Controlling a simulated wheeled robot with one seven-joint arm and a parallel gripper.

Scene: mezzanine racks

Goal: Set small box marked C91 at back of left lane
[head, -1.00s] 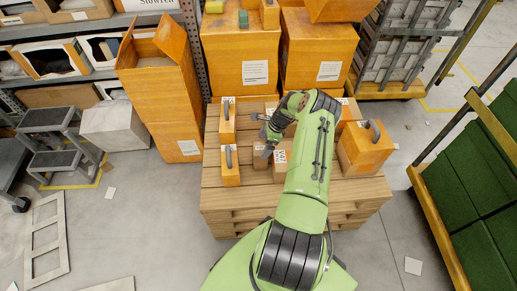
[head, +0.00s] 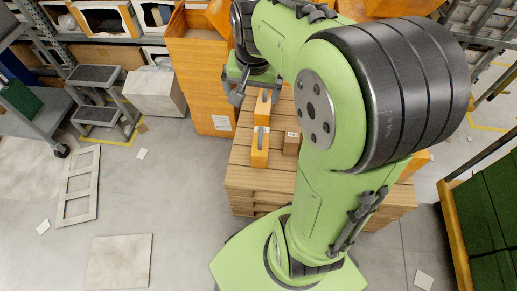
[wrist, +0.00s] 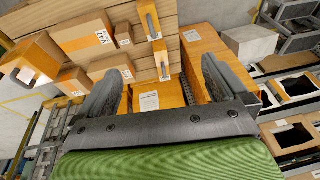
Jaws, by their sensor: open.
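Several boxes stand on a wooden pallet (head: 244,170). Two narrow orange boxes with grey handles form a left row: the near one (head: 260,150) and the far one (head: 263,104). A small brown box (head: 291,144) stands right of the near one; it also shows in the wrist view (wrist: 124,35). Larger brown boxes (wrist: 82,36) stand beside it in the wrist view. I cannot read C91 on any label. My gripper (head: 238,92) is open above the pallet's left back side, with nothing between its fingers in the wrist view (wrist: 165,85). My arm hides much of the pallet.
A tall orange carton (head: 205,85) stands at the pallet's back left, close to my gripper. A grey step stool (head: 97,95) and a white box (head: 155,92) are further left. A green-panelled rack (head: 485,210) stands right. The floor at front left is mostly open.

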